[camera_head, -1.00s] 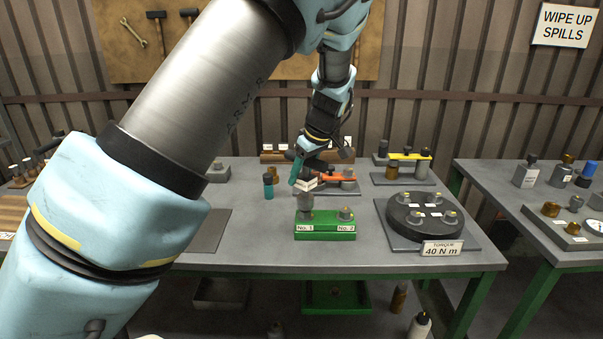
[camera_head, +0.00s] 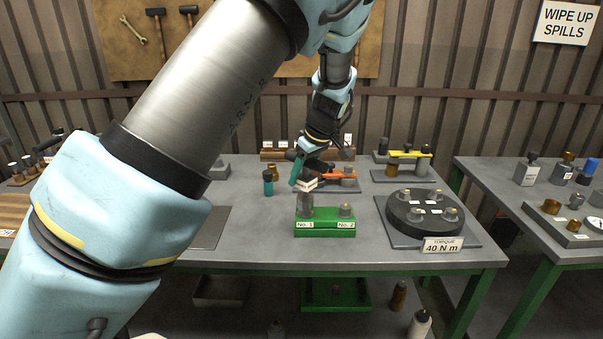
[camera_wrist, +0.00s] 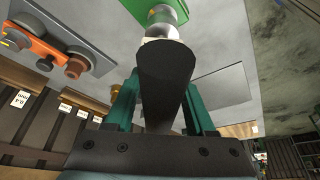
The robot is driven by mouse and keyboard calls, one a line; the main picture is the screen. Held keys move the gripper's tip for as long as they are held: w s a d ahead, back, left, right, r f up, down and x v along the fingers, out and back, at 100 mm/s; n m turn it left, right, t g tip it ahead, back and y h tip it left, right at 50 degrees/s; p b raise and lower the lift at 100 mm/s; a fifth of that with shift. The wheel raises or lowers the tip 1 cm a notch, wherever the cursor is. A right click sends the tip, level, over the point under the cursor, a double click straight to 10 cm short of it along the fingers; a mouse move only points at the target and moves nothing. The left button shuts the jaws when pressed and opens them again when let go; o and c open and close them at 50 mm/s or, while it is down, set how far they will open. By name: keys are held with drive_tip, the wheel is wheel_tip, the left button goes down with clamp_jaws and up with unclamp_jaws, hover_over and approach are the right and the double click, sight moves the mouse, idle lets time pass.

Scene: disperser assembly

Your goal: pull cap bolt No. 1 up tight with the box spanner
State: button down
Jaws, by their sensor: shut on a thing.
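My gripper (camera_head: 300,180) is shut on the black handle of the box spanner (camera_wrist: 166,72), which stands between its teal fingers in the wrist view. Bolt No. 2 (camera_head: 346,211) stands uncovered at the block's right. The block also shows in the wrist view (camera_wrist: 222,95).
A teal bottle (camera_head: 268,184) stands at left. An orange-barred fixture (camera_head: 338,176) is close behind my gripper.

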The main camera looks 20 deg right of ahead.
drive_tip(key=shift+f+b, duration=0.55)
drive_tip(key=shift+f, duration=0.5)
drive_tip(key=shift+r, duration=0.1)
drive_tip(key=m+h, duration=0.1)
drive_tip(key=m, duration=0.1)
drive_tip(key=shift+w+d+m, duration=0.1)
drive_tip(key=shift+m, duration=0.2)
drive_tip(key=m, duration=0.1)
drive_tip(key=m+h, duration=0.1)
drive_tip(key=m, duration=0.2)
drive_tip(key=shift+d+h, duration=0.25)
drive_tip(key=shift+h, duration=0.05)
drive_tip(key=shift+d+m+h, duration=0.2)
drive_tip(key=shift+m+h, duration=0.4)
drive_tip(key=shift+m, duration=1.2)
drive_tip(key=shift+m+h, duration=0.3)
drive_tip(key=shift+m, duration=0.5)
drive_tip(key=shift+d+m+g+h, duration=0.15)
drive_tip(key=shift+m+g+h, duration=0.3)
drive_tip(key=shift+m, duration=0.75)
drive_tip(key=shift+n, duration=0.3)
drive_tip(key=shift+d, duration=0.1)
